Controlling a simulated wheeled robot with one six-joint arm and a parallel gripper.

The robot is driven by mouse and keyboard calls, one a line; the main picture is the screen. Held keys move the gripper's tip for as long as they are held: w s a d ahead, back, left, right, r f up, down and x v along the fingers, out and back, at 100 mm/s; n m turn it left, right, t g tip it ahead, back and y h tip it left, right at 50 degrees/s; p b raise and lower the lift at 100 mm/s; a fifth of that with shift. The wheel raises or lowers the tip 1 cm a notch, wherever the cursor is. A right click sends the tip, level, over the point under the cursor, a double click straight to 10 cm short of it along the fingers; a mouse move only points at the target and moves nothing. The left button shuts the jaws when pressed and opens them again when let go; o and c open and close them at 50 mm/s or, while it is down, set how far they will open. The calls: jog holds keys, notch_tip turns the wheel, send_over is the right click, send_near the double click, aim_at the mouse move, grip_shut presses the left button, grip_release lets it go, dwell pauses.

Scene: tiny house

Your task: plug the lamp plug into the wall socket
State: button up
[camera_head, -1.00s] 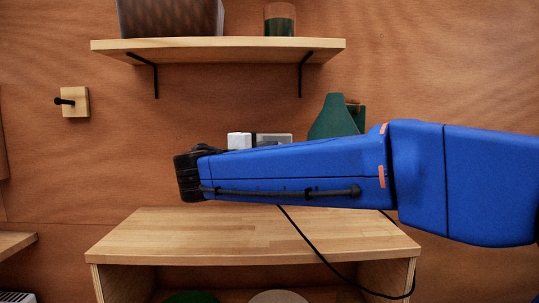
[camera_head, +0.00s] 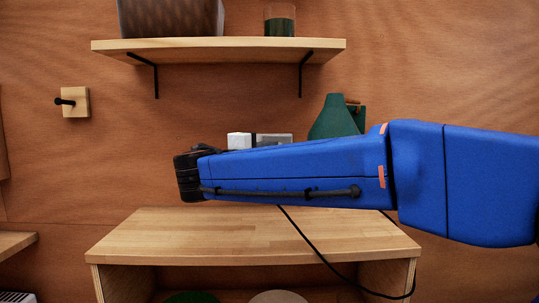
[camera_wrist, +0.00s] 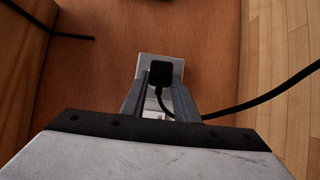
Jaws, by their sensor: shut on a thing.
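The black lamp plug (camera_wrist: 160,73) is held between the two grey fingers of my gripper (camera_wrist: 160,86) in the wrist view. A pale socket plate (camera_wrist: 178,68) lies directly behind the plug, which covers its middle. I cannot tell whether the prongs are in the socket. A black cord (camera_wrist: 270,93) runs off to the right in the wrist view. In the head view my blue arm hides the gripper and plug. A white block and a grey-white plate (camera_head: 274,138) show on the wall just above the arm. The cord (camera_head: 315,249) hangs below it across the wooden cabinet.
A wooden cabinet (camera_head: 250,230) with a bare top stands below the arm. A wall shelf (camera_head: 215,47) above carries a dark box (camera_head: 170,18) and a glass (camera_head: 279,20). A green object (camera_head: 335,118) stands behind the arm.

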jog(key=shift+w, duration=0.55)
dwell(0.6)
jog(key=o, duration=1.2)
jog(key=shift+o, duration=0.2)
jog(key=v, duration=1.7)
jog(key=shift+a, duration=0.2)
jog(key=shift+s, duration=0.15)
